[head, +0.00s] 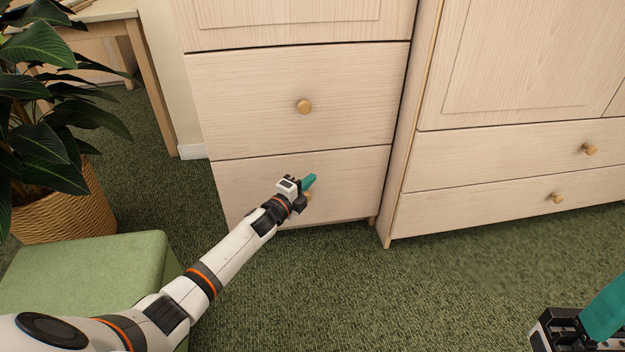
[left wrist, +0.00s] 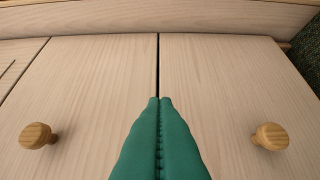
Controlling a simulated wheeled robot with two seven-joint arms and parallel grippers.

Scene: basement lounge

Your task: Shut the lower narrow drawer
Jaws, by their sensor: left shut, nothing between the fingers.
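The lower narrow drawer (head: 245,188) is the bottom pale wood front of the narrow cabinet. Its face looks about level with the drawer above; a small gap behind it cannot be ruled out. My left gripper (head: 312,179) is shut and empty in front of this drawer, covering part of its round knob. In the left wrist view the shut teal fingers (left wrist: 160,102) point at the dark seam between the two drawers. The lower drawer's knob (left wrist: 270,136) is on the right there. Contact cannot be told. My right gripper (head: 590,318) is partly cut off at the lower right.
The upper narrow drawer (head: 340,85) looks closed. A wide cabinet with two low drawers (head: 480,160) stands to the right. A green ottoman (head: 85,265) and a plant in a wicker basket (head: 75,210) are at the left. Carpet in the middle is clear.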

